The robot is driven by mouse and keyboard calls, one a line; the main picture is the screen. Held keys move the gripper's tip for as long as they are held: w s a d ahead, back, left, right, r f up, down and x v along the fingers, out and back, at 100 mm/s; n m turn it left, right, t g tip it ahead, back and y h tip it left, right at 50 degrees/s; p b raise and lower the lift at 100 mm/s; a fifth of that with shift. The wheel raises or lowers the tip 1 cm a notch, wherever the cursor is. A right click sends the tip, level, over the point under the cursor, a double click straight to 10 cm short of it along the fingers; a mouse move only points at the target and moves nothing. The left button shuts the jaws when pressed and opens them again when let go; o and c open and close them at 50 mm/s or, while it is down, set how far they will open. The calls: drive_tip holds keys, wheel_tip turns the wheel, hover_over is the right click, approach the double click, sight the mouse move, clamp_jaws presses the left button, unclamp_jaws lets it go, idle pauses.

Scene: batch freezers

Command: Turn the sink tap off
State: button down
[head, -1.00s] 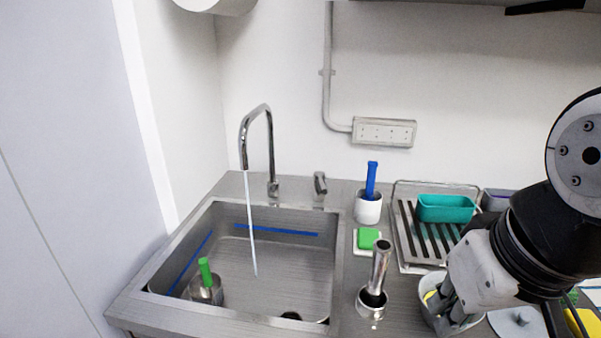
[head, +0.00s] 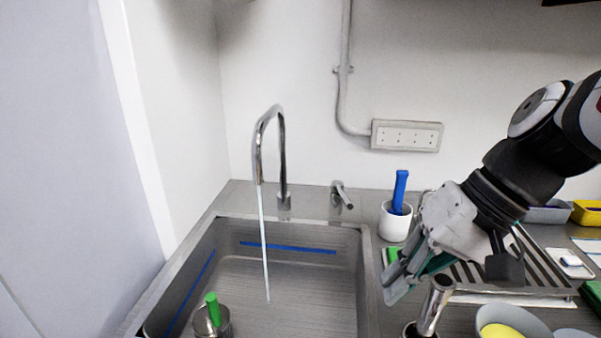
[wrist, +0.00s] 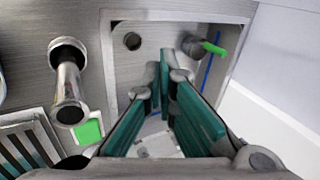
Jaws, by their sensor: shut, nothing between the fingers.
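The chrome gooseneck tap (head: 281,150) stands at the back of the steel sink (head: 228,226), with a thin stream of water (head: 264,245) running from its spout. A separate short lever handle (head: 342,195) stands on the counter to its right, its arm pointing right and toward me. My gripper (head: 391,292) is shut and empty, right of the sink, lower in the picture than the lever and apart from it. In the wrist view my green-padded fingers (wrist: 166,62) meet over the sink. I cannot make out the tap or lever there.
A white cup (head: 395,222) with a blue-handled tool stands right of the lever. An upright metal cylinder (head: 434,306) stands close to my gripper. A dish rack (head: 540,260) is behind my arm. Space above the sink is open.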

drive_tip(key=w+d+f+m+t+y+b, duration=0.1)
drive_tip(key=w+d+f+t+y+b, duration=0.15)
drive_tip(key=w, duration=0.55)
drive_tip(key=w+d+f+m+t+y+b, duration=0.15)
drive_tip(key=w+y, duration=0.25)
drive_tip(key=w, duration=0.4)
drive_tip(key=w+d+f+m+t+b, duration=0.1)
drive_tip(key=w+d+f+m+t, duration=0.2)
drive_tip(key=w+d+t, duration=0.55)
drive_tip(key=g, duration=0.3)
approach(342, 195)
drive_tip(key=w+d, duration=0.2)
drive_tip(key=shift+a+f, duration=0.2)
drive_tip(key=shift+a, duration=0.85)
drive_tip(key=shift+a+f, duration=0.25)
drive_tip(key=shift+a, duration=0.8)
drive_tip(key=shift+a, duration=0.1)
